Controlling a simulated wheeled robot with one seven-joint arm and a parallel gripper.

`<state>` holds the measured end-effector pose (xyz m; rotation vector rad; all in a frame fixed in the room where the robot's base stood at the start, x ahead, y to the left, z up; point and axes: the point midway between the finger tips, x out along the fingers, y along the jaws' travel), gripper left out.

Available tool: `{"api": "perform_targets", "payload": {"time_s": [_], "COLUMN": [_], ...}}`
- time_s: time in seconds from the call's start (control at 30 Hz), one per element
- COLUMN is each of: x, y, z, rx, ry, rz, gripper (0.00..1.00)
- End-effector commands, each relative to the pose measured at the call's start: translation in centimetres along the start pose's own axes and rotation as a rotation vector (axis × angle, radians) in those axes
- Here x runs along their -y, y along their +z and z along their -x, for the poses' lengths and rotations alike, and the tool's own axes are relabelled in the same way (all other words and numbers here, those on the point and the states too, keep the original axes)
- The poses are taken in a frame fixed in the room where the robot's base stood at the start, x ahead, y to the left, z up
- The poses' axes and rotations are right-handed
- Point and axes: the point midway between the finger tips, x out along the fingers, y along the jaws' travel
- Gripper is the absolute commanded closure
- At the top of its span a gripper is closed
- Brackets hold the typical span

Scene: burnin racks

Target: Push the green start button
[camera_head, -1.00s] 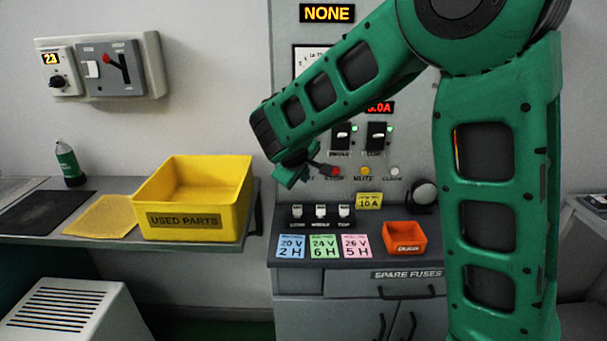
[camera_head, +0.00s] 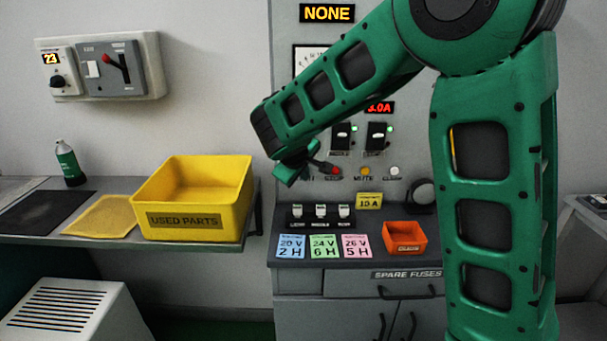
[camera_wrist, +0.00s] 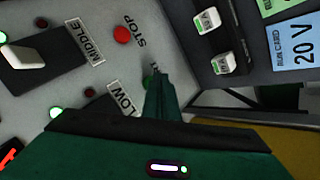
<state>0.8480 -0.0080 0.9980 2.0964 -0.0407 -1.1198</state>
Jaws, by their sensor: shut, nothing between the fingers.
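The green start button (camera_wrist: 147,82) shows only as a small green edge beside my fingertips in the wrist view; the rest is hidden behind them. In the head view my gripper covers it. My gripper (camera_wrist: 158,72) is shut and empty, its fingertips pointing at the panel beside the partly covered label. I cannot tell whether the tips touch the button. In the head view my gripper (camera_head: 290,173) is in front of the panel's left side. The red STOP button (camera_wrist: 122,35) is close by, and it also shows in the head view (camera_head: 334,173).
Black toggle switches (camera_head: 342,137) sit above the button row. Small white-topped cells (camera_head: 320,211) stand in a black holder on the ledge below. An orange bin (camera_head: 404,237) is to the right, and a yellow used parts bin (camera_head: 195,218) to the left.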

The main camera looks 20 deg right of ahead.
Motion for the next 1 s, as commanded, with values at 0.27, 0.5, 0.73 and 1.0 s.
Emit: {"api": "perform_targets", "payload": {"time_s": [0.27, 0.5, 0.73, 1.0], "x": [-0.10, -0.23, -0.35, -0.45], "y": [-0.07, -0.19, -0.30, -0.40], "z": [-0.12, -0.30, -0.47, -0.62], "rx": [0.000, 0.000, 0.001, 0.001], "ry": [0.000, 0.000, 0.000, 0.000], "rz": [0.000, -0.001, -0.001, -0.001], "gripper": [1.00, 1.00, 1.00, 1.00]}}
